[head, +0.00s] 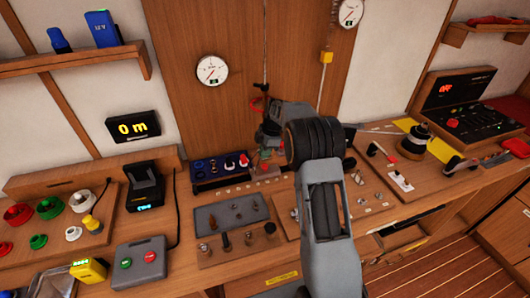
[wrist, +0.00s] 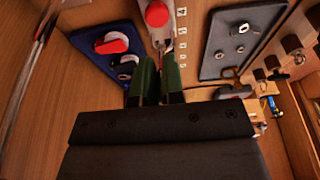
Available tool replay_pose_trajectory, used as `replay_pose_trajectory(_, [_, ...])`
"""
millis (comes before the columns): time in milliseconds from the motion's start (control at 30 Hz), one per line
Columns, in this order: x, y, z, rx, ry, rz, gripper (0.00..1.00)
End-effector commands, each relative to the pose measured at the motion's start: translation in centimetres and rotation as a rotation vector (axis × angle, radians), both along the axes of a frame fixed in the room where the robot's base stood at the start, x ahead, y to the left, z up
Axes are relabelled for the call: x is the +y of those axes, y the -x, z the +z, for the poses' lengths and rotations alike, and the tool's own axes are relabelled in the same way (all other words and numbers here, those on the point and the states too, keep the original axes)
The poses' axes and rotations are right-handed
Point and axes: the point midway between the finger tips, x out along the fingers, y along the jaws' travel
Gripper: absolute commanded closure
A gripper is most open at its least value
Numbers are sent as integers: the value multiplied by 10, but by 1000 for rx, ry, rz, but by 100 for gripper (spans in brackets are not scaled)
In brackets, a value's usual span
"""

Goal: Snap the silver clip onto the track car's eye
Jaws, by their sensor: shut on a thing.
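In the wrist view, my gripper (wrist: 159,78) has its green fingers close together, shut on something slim. A small silvery piece (wrist: 168,47) shows just beyond the fingertips; it looks like the silver clip, but most of it is hidden. Just past it, a red-topped block (wrist: 157,14) sits on a pale strip with number marks, perhaps the track car. I cannot make out its eye, or whether the silvery piece touches it.
Beside the strip in the wrist view are a blue panel with a red knob (wrist: 111,45) and a grey panel (wrist: 240,40). In the head view, a grey mat (head: 231,214) with small parts and a grey button box (head: 140,262) lie on the bench.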

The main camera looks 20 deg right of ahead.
Motion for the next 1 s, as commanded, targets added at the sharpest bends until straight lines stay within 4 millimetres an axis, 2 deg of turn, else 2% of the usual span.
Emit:
replay_pose_trajectory(233, [0,0,0,-1,0,0,100])
replay_pose_trajectory(267, [0,0,0,-1,0,0,90])
replay_pose_trajectory(567, [0,0,0,-1,0,0,61])
replay_pose_trajectory(867, [0,0,0,0,0,0,61])
replay_pose_trajectory(1000, [-3,-1,8,-3,0,-1,61])
